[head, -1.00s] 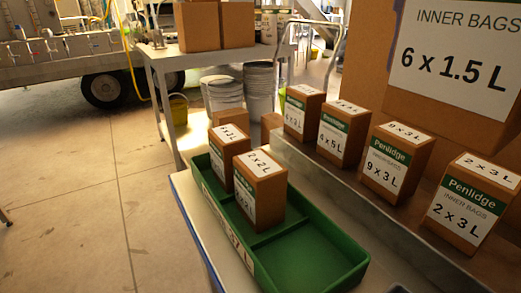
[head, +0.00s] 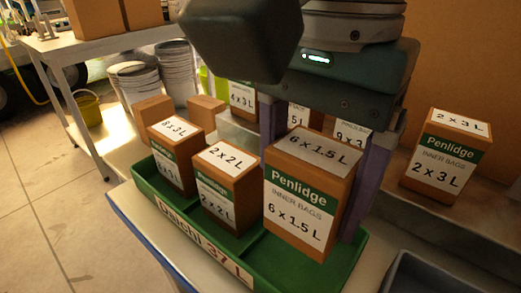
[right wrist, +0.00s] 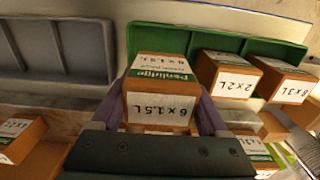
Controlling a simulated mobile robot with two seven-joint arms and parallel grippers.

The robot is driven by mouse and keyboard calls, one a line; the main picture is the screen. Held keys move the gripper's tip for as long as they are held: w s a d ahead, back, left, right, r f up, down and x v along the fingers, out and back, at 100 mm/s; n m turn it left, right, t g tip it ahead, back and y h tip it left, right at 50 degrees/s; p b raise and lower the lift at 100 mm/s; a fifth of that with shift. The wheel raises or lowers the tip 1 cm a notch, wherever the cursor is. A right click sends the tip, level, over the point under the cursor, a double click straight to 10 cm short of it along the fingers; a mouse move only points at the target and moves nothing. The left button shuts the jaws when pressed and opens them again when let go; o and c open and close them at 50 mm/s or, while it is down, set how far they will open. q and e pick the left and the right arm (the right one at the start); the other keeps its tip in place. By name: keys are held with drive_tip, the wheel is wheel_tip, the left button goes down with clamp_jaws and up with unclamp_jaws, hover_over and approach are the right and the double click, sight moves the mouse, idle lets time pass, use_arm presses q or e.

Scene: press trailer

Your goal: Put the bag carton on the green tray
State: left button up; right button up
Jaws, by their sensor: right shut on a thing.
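The bag carton (head: 304,197), brown with a green Penlidge band and "6 x 1.5 L", is between the fingers of my right gripper (head: 314,165), which is shut on it. It is upright over the right compartment of the green tray (head: 347,262); I cannot tell whether its base touches the tray floor. The tray's front label reads "Daichi 37 L". In the right wrist view the carton (right wrist: 160,103) fills the space between the fingers of the right gripper (right wrist: 160,92), with the tray (right wrist: 160,38) beyond it. My left gripper is not in view.
A "2 x 2 L" carton (head: 226,190) and another carton (head: 172,160) stand in the tray, left of the held one. A "2 x 3 L" carton (head: 447,157) and others stand on the ledge behind. A grey tray (head: 425,275) lies at lower right.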

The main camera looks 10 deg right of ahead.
sight(316, 149)
drive_tip(key=shift+w+f, duration=0.1)
drive_tip(key=shift+f, duration=2.55)
drive_tip(key=shift+f+b, duration=0.2)
drive_tip(key=shift+b, duration=0.15)
drive_tip(key=o, duration=1.2)
drive_tip(key=shift+o, duration=0.2)
wheel_tip(316, 149, up, 12)
drive_tip(key=shift+r, duration=0.25)
